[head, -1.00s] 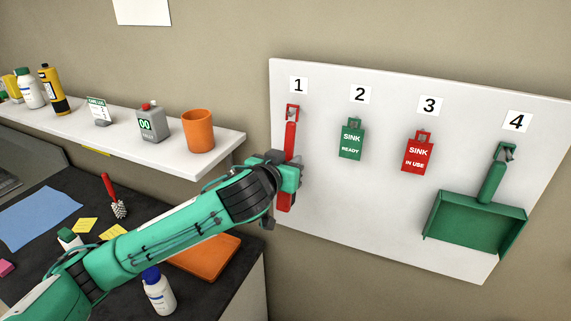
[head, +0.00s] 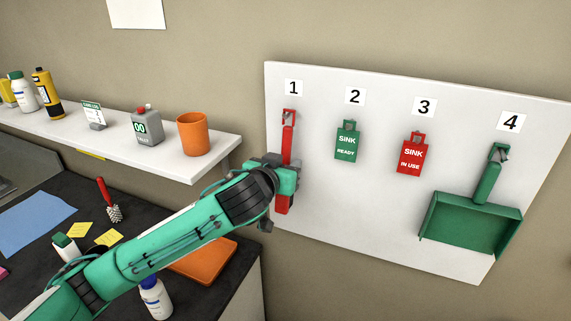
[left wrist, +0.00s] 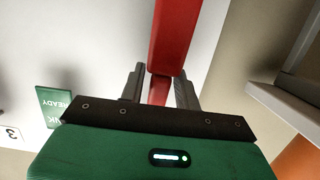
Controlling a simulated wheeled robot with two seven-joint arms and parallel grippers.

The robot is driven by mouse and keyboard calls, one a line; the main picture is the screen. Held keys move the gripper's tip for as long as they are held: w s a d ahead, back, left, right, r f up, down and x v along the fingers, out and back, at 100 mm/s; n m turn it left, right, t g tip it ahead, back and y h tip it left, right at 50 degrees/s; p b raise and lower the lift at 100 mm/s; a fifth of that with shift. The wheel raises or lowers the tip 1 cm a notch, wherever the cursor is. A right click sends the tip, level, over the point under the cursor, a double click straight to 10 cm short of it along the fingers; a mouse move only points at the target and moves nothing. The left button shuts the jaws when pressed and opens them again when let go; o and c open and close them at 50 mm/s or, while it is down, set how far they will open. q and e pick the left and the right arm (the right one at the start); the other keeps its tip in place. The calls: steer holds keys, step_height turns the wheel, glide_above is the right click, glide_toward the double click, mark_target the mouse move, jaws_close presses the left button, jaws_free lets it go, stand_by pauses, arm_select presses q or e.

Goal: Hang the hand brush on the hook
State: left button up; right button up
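The red hand brush (head: 288,146) is upright against the white board under label 1, with its loop end at the top. The loop overlaps the small hook there; I cannot tell whether it rests on it. My left gripper (head: 283,181) is around the lower part of the brush, and a wider red part shows below it. The bristles are hidden. My right gripper is not in view.
Green (head: 347,142) and red (head: 412,155) sink signs and a green dustpan (head: 470,222) hang on the board (head: 370,215). A shelf (head: 220,150) with an orange cup (head: 193,133) is left of it.

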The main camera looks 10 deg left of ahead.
arm_select(q)
steer(key=shift+o, duration=0.9)
